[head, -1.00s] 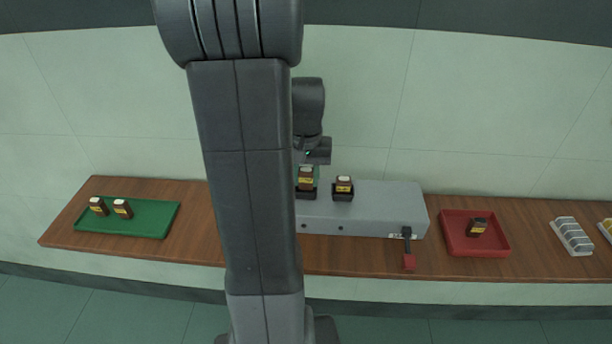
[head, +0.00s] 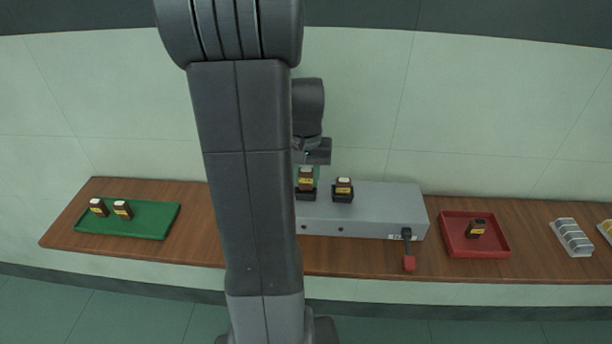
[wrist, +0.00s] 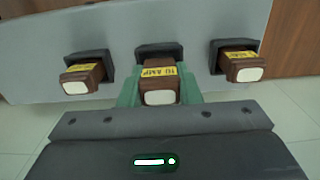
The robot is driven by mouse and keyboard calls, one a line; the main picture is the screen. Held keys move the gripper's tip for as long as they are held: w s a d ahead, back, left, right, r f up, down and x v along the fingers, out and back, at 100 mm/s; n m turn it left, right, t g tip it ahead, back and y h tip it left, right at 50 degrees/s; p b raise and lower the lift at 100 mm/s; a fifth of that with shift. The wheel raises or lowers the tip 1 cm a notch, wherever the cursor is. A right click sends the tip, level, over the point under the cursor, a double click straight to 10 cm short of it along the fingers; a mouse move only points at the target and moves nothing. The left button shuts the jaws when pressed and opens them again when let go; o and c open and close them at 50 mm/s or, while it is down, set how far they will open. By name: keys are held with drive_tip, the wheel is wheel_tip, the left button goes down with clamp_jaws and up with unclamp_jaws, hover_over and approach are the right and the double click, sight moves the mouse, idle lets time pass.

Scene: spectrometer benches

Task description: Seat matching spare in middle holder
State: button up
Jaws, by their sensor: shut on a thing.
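My gripper (wrist: 160,92) has green fingers shut on a brown fuse with a yellow 10 AMP label, the held fuse (wrist: 160,97). The held fuse (head: 306,178) is upright in line with the black middle holder (wrist: 158,50) on the grey box (head: 380,215). Its lower end is at the holder's mouth; I cannot tell how deep it sits. Similar brown fuses stand in the left holder (wrist: 88,56) and the right holder (wrist: 233,45). In the head view my arm hides the left holder, while the right holder's fuse (head: 343,186) shows.
A green tray (head: 155,222) with two brown fuses lies at the left of the wooden bench (head: 205,240). A red tray (head: 490,246) with one dark fuse is right of the box. A red-handled lever (head: 408,262) hangs at the box front. A pale rack (head: 572,236) stands farther right.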

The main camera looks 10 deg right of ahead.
sight(306, 170)
drive_tip(key=shift+s+f+b, duration=0.1)
drive_tip(key=shift+f+b, duration=0.45)
drive_tip(key=shift+f, duration=0.25)
drive_tip(key=o, duration=0.7)
drive_tip(key=shift+s+a+f, duration=0.1)
wheel_tip(306, 170, up, 5)
drive_tip(key=p, duration=0.4)
drive_tip(key=shift+r+p, duration=2.1)
drive_tip(key=shift+r, duration=1.05)
drive_tip(key=shift+f, duration=0.1)
drive_tip(key=f+b, duration=0.3)
drive_tip(key=f, duration=0.1)
drive_tip(key=f+b, duration=0.3)
drive_tip(key=f, duration=0.2)
drive_tip(key=shift+w+b, duration=0.2)
drive_tip(key=shift+b, duration=0.1)
